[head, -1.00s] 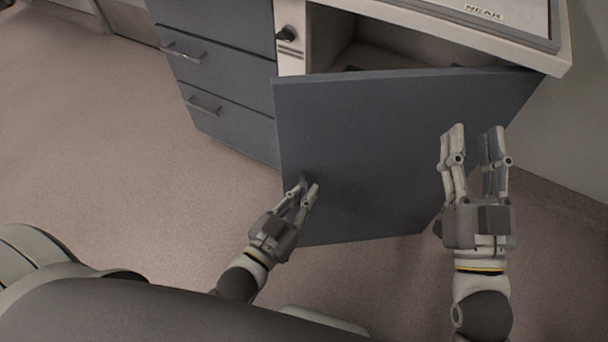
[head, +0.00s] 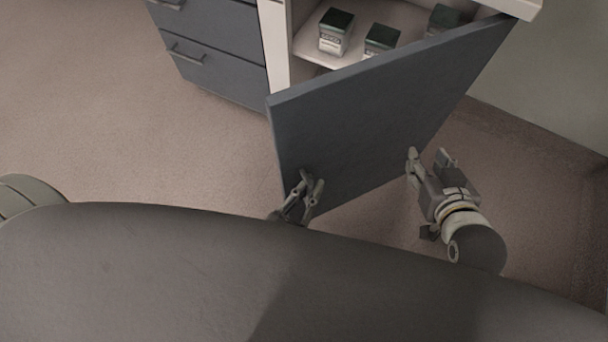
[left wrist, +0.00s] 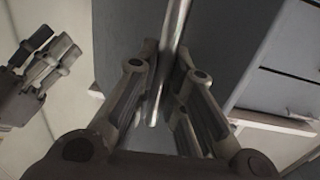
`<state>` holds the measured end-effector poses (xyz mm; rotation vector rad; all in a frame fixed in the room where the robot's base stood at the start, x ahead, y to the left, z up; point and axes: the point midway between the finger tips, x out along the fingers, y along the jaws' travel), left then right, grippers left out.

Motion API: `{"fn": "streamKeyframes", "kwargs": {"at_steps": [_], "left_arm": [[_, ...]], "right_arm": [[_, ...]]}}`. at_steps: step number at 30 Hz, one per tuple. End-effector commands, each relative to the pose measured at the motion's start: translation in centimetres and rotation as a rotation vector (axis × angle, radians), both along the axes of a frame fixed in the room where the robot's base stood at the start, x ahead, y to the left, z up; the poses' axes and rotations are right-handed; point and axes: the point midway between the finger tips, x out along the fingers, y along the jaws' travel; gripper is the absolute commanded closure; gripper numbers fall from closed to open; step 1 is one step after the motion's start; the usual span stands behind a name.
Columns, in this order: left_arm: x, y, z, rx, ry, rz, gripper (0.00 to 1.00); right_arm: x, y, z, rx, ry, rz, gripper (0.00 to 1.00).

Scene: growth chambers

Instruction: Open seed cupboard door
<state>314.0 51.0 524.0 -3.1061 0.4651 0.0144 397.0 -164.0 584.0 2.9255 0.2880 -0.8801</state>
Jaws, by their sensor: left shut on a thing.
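The seed cupboard door (head: 375,125) is a dark grey-blue panel, swung partly open with its free edge towards me. My left gripper (head: 309,181) is at the door's front near its free edge. In the left wrist view its fingers (left wrist: 163,100) close around a slim metal bar handle (left wrist: 172,45); in the head view the handle is hidden by the fingers. My right gripper (head: 429,156) is to the right, close to the door's front, with its fingers apart and empty. It also shows at the left of the left wrist view (left wrist: 47,62).
Inside the cupboard, several dark-lidded boxes (head: 337,32) stand on a pale shelf (head: 308,46). Grey drawers (head: 215,60) with bar handles are left of the opening. The floor (head: 130,120) at the left is clear. A wall (head: 555,75) stands at the right.

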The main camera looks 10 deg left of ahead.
Motion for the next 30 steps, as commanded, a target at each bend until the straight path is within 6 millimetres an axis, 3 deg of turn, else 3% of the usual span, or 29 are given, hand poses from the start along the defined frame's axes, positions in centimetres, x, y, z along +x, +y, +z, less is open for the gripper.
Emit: {"fn": "streamKeyframes", "kwargs": {"at_steps": [1,18,19,24,30], "left_arm": [[0.05,-0.25,0.89,-0.007,-0.021,0.002,1.00],[-0.35,-0.69,0.81,-0.008,-0.022,0.001,1.00],[-0.35,-0.68,0.82,-0.008,-0.022,0.001,0.86],[-0.33,-0.64,0.81,-0.008,-0.022,0.001,0.67],[-0.36,-0.58,0.77,-0.006,-0.020,0.002,0.67]], "right_arm": [[-0.22,-0.11,-0.09,-0.004,0.016,-0.001,0.60],[-0.74,-0.33,-0.70,-0.012,0.053,-0.005,0.60],[-0.73,-0.33,-0.69,-0.012,0.053,-0.005,0.60],[-0.72,-0.34,-0.68,-0.012,0.052,-0.005,0.60],[-0.72,-0.34,-0.67,-0.012,0.052,-0.005,0.60]]}}
